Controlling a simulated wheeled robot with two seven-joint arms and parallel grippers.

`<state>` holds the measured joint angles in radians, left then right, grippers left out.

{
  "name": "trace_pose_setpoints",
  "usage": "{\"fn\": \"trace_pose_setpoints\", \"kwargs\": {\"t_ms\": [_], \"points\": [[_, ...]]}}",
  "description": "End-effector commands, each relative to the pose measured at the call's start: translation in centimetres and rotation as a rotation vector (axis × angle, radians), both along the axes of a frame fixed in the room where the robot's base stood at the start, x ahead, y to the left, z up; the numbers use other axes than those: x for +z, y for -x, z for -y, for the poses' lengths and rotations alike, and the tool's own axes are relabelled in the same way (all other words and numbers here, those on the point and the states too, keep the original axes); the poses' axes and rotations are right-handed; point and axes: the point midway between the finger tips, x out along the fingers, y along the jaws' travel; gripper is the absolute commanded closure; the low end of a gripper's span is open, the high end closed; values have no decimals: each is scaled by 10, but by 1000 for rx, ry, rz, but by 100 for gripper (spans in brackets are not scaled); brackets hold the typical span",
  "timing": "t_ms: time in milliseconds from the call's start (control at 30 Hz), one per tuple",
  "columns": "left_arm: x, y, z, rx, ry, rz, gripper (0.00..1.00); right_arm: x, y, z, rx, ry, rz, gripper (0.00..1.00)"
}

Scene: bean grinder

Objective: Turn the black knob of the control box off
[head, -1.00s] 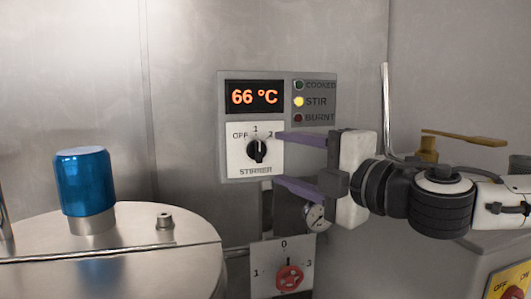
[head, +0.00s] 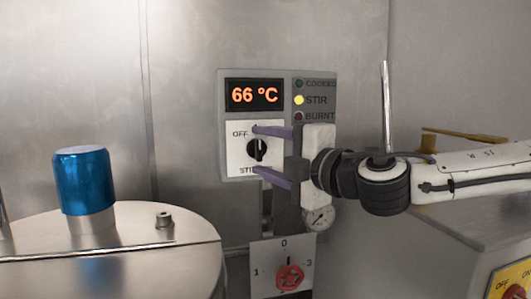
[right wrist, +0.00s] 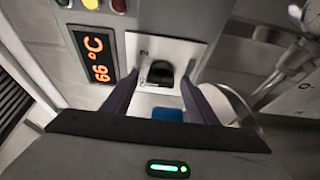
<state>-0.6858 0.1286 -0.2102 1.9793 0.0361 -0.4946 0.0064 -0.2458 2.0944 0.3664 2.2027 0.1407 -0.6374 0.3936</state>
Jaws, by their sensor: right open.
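The control box (head: 226,128) is on the metal wall in the head view, with a 66 °C display (head: 254,95) and a lit yellow STIR lamp (head: 299,100). Its black knob (head: 257,149) sits on a white plate marked OFF and STIRRER, its pointer roughly upright. My right gripper (head: 256,152) is open, with one purple finger above the knob and one below it. In the right wrist view the black knob (right wrist: 160,73) shows between the spread fingers, near their tips. Whether the fingers touch it cannot be told. My left gripper is not in view.
A red knob (head: 289,278) on a white plate sits below the control box, with a gauge (head: 319,218) beside it. A metal drum lid (head: 130,250) with a blue cap (head: 84,181) stands at the left. A yellow switch panel (head: 510,283) is at the lower right.

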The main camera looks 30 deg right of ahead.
Motion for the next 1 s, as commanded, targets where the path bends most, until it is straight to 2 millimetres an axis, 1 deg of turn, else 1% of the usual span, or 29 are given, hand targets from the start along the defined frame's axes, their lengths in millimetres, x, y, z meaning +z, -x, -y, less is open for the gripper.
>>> {"fn": "trace_pose_setpoints", "kwargs": {"t_ms": [67, 300, 467, 667, 867, 1000], "points": [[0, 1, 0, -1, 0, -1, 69, 0, 0, 0, 0, 0, 0, 47], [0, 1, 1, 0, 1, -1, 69, 0, 0, 0, 0, 0, 0, 87], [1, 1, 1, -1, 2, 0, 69, 0, 0, 0, 0, 5, -1, 88], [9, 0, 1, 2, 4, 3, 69, 3, 0, 0, 0, 59, -15, 88], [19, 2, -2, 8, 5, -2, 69, 6, 0, 0, 0, 182, -46, 88], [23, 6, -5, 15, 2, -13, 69, 8, 0, -1, 0, 299, -77, 88]]}}
